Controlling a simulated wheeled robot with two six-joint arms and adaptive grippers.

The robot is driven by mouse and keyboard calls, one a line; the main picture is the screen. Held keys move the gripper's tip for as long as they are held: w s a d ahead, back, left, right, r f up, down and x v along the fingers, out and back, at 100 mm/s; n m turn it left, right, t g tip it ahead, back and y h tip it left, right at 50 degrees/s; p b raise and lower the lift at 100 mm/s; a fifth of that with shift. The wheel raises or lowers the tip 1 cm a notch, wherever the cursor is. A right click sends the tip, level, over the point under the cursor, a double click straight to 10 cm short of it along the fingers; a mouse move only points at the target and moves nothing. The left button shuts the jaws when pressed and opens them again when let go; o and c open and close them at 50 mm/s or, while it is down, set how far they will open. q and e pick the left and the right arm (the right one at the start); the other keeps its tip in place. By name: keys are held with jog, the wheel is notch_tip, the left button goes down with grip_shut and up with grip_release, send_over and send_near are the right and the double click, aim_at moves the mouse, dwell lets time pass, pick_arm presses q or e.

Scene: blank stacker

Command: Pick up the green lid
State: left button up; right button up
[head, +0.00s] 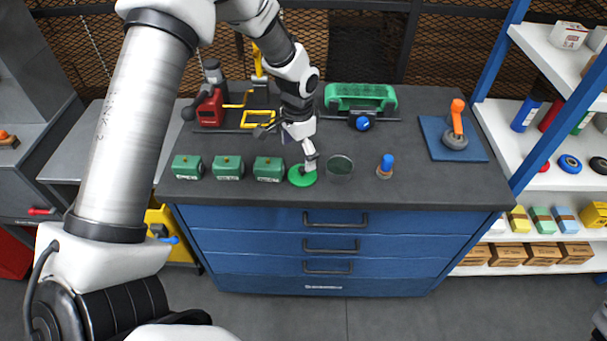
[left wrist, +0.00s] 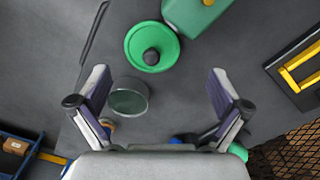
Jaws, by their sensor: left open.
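The green lid (head: 301,181) is a round disc lying flat on the dark bench top near its front edge. In the left wrist view the lid (left wrist: 134,47) shows a dark knob at its middle, beyond the fingertips. My left gripper (head: 288,147) is open and empty above the bench. In the head view one finger overlaps the lid, partly hiding it; contact cannot be told. In the left wrist view the two fingers of my left gripper (left wrist: 160,88) are wide apart, with no lid between them. My right gripper is out of view.
A round glass container (head: 340,166) stands just right of the lid. Green boxes (head: 268,169) stand in a row to its left. A blue-topped item (head: 386,165) is further right. Behind are a red device (head: 210,110), a green rack (head: 360,92) and an orange-handled device (head: 457,120).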

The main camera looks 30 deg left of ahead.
aim_at(303, 170)
pick_arm(q)
jog(key=f, duration=0.1)
jog(key=d+f+p, duration=0.1)
jog(key=f, duration=0.1)
jog(key=f+p, duration=0.1)
jog(key=shift+s+d+f, duration=0.1)
jog(key=shift+d+f, duration=0.15)
jog(key=shift+d, duration=0.05)
jog(key=shift+a+f, duration=0.1)
jog(key=shift+f, duration=0.25)
jog(key=shift+a+f, duration=0.15)
jog(key=shift+a, duration=0.05)
jog(key=shift+d, duration=0.15)
jog(key=c, duration=1.1)
jog(key=shift+s+d+r, duration=0.1)
jog(key=shift+d+r, duration=0.15)
jog(key=c, duration=0.6)
jog(key=shift+a, duration=0.1)
jog(key=shift+f, duration=0.1)
jog(key=shift+c, duration=0.3)
